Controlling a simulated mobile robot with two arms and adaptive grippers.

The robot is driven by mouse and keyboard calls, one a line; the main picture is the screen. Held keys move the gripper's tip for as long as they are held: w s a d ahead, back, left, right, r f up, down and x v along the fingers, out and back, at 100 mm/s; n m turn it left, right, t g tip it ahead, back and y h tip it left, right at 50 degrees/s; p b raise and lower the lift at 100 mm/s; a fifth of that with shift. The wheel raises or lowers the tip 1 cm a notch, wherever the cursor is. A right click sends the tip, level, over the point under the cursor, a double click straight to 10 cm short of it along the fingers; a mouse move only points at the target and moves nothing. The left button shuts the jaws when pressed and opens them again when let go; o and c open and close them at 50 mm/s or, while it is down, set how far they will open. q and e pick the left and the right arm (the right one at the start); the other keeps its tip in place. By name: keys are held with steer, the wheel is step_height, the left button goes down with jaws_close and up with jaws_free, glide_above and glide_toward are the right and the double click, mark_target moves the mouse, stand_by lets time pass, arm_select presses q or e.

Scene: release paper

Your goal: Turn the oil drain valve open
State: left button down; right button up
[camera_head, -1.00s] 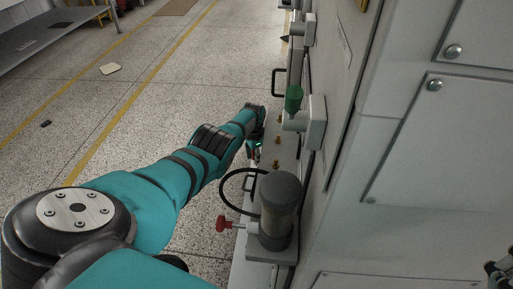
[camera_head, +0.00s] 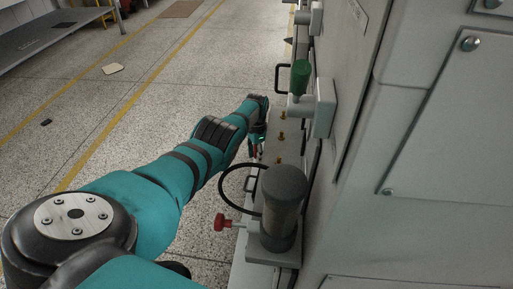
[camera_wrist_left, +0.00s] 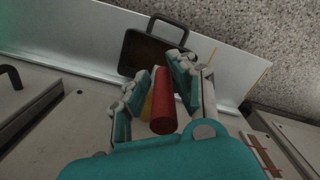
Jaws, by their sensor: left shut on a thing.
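A red cylindrical handle (camera_wrist_left: 162,105) with a yellow part beside it lies between the fingers of my left gripper (camera_wrist_left: 158,98) in the left wrist view. I take it for the handle of the oil drain valve. In the head view my left gripper (camera_head: 257,146) is at the side of the machine, past the grey cylinder, with a bit of red at its fingertips. The gripper is shut on the handle. The fingers hide part of the handle and valve body. My right gripper is not in view.
A grey cylinder (camera_head: 282,207) with a black hose (camera_head: 221,182) and a red knob (camera_head: 222,222) stands nearer on the machine ledge. A green-handled valve (camera_head: 300,76) and brass fittings (camera_head: 281,136) are close by. The machine wall (camera_head: 350,215) rises at right. Floor at left is open.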

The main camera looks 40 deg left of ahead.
arm_select(q)
steer(key=shift+w+a+r, duration=0.25)
steer(key=shift+a+r, duration=0.05)
steer(key=shift+a, duration=0.15)
steer(key=c, duration=1.4)
jaws_free()
steer(key=shift+c, duration=0.2)
steer(key=shift+o, duration=1)
steer(key=shift+f, duration=0.2)
steer(key=shift+s+d, duration=0.15)
steer(key=shift+d, duration=0.05)
